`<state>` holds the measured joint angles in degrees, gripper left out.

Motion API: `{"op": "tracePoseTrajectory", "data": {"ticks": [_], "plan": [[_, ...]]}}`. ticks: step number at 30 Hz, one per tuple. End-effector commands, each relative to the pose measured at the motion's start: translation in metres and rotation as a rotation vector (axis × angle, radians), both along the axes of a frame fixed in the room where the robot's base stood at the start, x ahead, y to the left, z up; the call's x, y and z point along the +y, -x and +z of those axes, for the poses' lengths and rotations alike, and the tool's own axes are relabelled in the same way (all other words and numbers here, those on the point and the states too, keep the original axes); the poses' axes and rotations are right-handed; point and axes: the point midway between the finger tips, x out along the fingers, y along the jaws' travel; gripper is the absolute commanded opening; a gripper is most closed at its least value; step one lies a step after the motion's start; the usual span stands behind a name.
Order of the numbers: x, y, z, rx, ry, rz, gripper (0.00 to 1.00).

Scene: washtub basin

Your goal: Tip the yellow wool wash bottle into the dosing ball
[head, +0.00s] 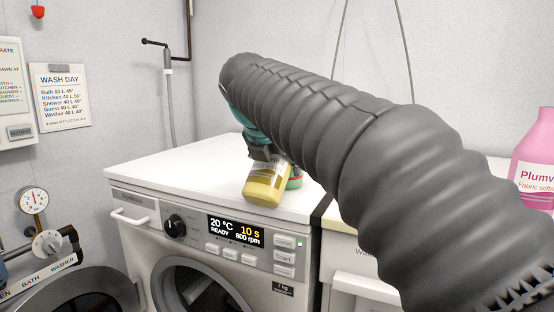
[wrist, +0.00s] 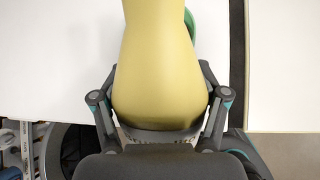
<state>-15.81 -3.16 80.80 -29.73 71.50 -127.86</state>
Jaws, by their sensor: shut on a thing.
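The yellow wool wash bottle (head: 264,186) is held tilted over the front part of the white washer top. In the wrist view the bottle (wrist: 160,75) runs away from me, its wide end between the fingers and its far end cut off at the top edge. My gripper (wrist: 160,95) is shut on it. In the head view my gripper (head: 262,153) is partly hidden behind my arm. A green and red round thing (head: 295,180), perhaps the dosing ball, shows just behind the bottle. Its green edge (wrist: 190,24) also shows in the wrist view. Its opening and the bottle's mouth are hidden.
The washer (head: 240,262) has a dial, buttons and a lit display. A pink bottle (head: 535,165) stands at the right on the neighbouring unit (head: 355,255), past a dark gap. The left of the washer top (head: 180,160) is clear. My arm hides much of the right side.

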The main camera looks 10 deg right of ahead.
Motion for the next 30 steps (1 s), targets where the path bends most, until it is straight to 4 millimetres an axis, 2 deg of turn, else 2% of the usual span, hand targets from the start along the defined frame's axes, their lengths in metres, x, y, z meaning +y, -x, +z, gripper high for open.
{"op": "tracePoseTrajectory", "data": {"ticks": [12, 30], "plan": [[0.003, 0.004, -0.012, 0.067, -0.045, 0.0, 0.05], [0.008, 0.011, -0.02, 0.188, -0.134, 0.0, 0.05]]}}
